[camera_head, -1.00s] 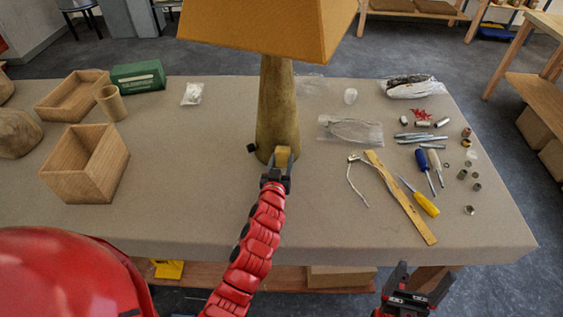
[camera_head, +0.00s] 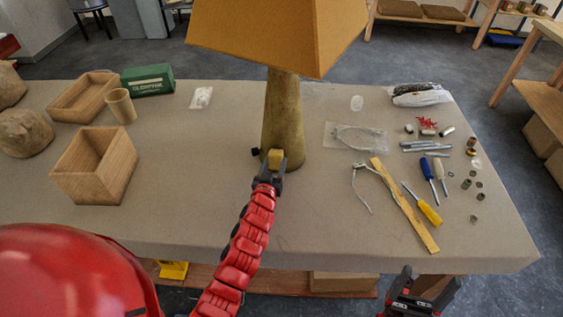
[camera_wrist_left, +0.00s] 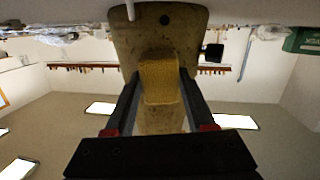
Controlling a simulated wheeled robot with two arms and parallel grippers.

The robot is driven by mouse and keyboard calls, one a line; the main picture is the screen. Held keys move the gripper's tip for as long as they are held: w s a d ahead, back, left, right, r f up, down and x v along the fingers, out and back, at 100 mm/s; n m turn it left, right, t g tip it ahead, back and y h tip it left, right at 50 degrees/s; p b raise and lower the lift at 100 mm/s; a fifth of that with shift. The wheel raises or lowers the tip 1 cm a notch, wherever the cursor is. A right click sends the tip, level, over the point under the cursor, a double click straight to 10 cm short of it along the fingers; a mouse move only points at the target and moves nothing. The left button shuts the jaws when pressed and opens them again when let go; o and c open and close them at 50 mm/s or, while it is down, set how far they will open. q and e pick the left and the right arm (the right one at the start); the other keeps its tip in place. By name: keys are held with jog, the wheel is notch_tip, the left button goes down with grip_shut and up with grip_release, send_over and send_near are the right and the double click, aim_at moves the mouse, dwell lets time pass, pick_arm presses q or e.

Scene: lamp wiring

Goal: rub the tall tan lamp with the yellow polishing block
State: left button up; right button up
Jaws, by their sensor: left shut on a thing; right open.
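The tall tan lamp (camera_head: 284,115) stands upright at the middle of the table, with a wide orange-tan shade (camera_head: 275,35) on top. My left gripper (camera_head: 273,168) is shut on the yellow polishing block (camera_head: 275,158) at the front of the lamp's lower body. In the left wrist view, the block (camera_wrist_left: 160,80) sits between the fingers with the lamp body (camera_wrist_left: 190,42) right behind it. The block looks to be against the lamp or very close; I cannot tell if it touches. My right gripper (camera_head: 423,285) is open and empty, beyond the table's front edge.
A wooden box (camera_head: 95,165), a tray (camera_head: 85,97), a cup (camera_head: 120,105) and a green box (camera_head: 148,80) are at left. A wooden ruler (camera_head: 405,208), screwdrivers (camera_head: 428,212) and small parts lie at right. The table front (camera_head: 330,240) is clear.

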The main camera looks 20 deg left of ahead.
pick_arm(q)
jog(key=shift+f, duration=0.1)
jog(key=d+b, duration=0.3)
jog(key=b, duration=0.1)
jog(key=shift+w+d+f, duration=0.1)
jog(key=shift+w+d, duration=0.15)
jog(key=shift+w, duration=0.05)
jog(key=shift+w+d+b, duration=0.1)
jog(key=shift+d+b, duration=0.2)
jog(key=shift+d, duration=0.15)
jog(key=shift+a+r, duration=0.1)
jog(key=shift+r, duration=0.1)
jog(key=shift+s, duration=0.45)
jog(key=s, duration=0.3)
jog(key=s+b, duration=0.1)
jog(key=shift+s+d+r, duration=0.25)
jog(key=shift+d, duration=0.1)
jog(key=shift+s+r, duration=0.1)
jog(key=shift+s, duration=0.25)
